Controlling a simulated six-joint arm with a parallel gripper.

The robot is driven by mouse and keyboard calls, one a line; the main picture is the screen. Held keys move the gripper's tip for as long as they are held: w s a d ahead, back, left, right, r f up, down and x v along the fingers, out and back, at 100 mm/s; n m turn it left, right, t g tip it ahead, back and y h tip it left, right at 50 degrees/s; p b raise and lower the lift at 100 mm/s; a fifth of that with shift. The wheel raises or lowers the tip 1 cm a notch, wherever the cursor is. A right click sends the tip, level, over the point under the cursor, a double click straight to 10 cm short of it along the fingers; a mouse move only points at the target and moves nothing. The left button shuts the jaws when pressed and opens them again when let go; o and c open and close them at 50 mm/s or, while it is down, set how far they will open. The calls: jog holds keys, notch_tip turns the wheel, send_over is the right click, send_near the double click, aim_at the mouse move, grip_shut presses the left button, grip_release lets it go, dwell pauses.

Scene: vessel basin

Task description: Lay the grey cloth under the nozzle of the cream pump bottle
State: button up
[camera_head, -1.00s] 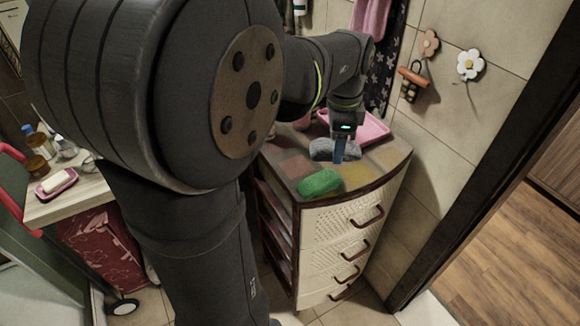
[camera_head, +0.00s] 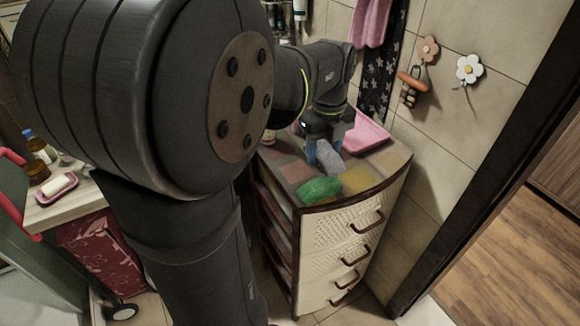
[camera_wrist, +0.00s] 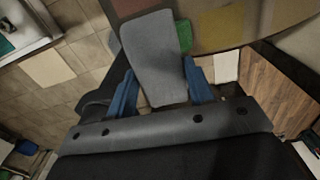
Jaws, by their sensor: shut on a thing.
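The grey cloth (camera_head: 329,157) is a pale, rounded rectangle over the top of the drawer cabinet. In the wrist view the grey cloth (camera_wrist: 154,62) sits between the two blue fingers of my gripper (camera_wrist: 160,75). In the head view my gripper (camera_head: 324,148) is shut on it and points down, with the cloth tilted toward the cabinet's front. Whether the cloth touches the cabinet top is unclear. I cannot pick out the cream pump bottle for certain; my arm hides much of the left and middle of the head view.
A green cloth or sponge (camera_head: 320,190) lies on the cabinet top (camera_head: 388,160) near its front edge. A pink tray (camera_head: 366,134) lies behind, by the tiled wall. At far left a wooden counter (camera_head: 62,207) holds a pink soap dish (camera_head: 45,197) and small bottles (camera_head: 42,150).

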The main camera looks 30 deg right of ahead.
jog(key=w+a+f, duration=0.1)
jog(key=w+f, duration=0.1)
jog(key=w, duration=0.1)
jog(key=w+a+f, duration=0.1)
jog(key=w+f, duration=0.1)
jog(key=w, duration=0.1)
jog(key=w+a+f, duration=0.1)
jog(key=w+f, duration=0.1)
jog(key=w, duration=0.1)
jog(key=shift+w+a, duration=0.15)
jog(key=shift+a, duration=0.1)
jog(key=shift+f, duration=1.95)
jog(key=shift+f, duration=0.15)
jog(key=o, duration=1)
jog(key=shift+o, duration=0.2)
notch_tip(320, 180, up, 12)
send_over(290, 172)
jog(key=shift+f, duration=3.9)
